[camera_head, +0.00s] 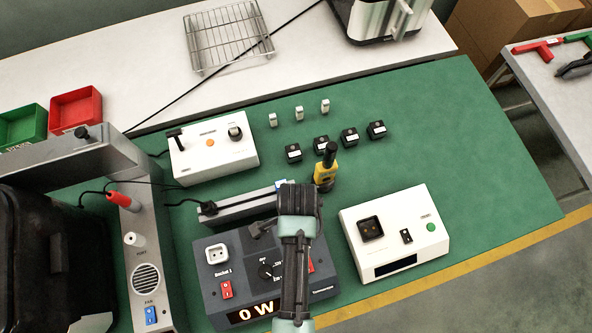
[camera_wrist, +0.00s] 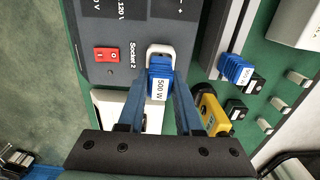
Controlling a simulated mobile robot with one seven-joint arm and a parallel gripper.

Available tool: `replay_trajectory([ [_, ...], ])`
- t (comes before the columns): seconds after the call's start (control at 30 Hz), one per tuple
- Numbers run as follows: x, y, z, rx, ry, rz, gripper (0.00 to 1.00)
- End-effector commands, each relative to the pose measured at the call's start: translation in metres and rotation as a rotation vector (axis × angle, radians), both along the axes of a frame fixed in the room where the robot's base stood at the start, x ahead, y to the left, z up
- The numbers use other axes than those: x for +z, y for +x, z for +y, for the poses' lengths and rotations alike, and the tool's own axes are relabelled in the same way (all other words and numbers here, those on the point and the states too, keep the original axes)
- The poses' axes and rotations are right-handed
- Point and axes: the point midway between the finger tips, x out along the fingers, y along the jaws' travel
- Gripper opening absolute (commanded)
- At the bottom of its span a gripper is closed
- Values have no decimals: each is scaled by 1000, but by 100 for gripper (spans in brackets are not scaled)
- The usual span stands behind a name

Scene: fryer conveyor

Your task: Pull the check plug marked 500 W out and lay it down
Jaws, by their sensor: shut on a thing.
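The check plug marked 500 W (camera_wrist: 159,82) is a blue block with a white label in the wrist view. My gripper (camera_wrist: 160,94) is shut on it, one finger on each side. The plug is in front of the white Socket 2 (camera_wrist: 161,49) on the dark grey tester; I cannot tell whether its pins are in the socket. In the head view my gripper (camera_head: 299,197) is over the right part of the tester (camera_head: 238,259) and hides the plug. The tester's display (camera_head: 257,311) reads 0 W.
A yellow tool with a black handle (camera_head: 326,172) stands close beside my gripper. A second blue plug (camera_wrist: 237,70) is at the grey strip (camera_head: 237,206). Several black blocks (camera_head: 349,136) stand behind. A white box (camera_head: 394,234) is on the right. The green mat (camera_head: 470,150) is clear at far right.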

Motion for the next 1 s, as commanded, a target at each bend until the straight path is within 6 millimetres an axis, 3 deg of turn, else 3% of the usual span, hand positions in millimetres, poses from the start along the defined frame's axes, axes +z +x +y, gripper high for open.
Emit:
replay_trajectory([
  [0.6, 26, 0, 0, 0, 0, 0, 0],
  [1.0, 28, 0, 0, 0, 0, 0, 0],
])
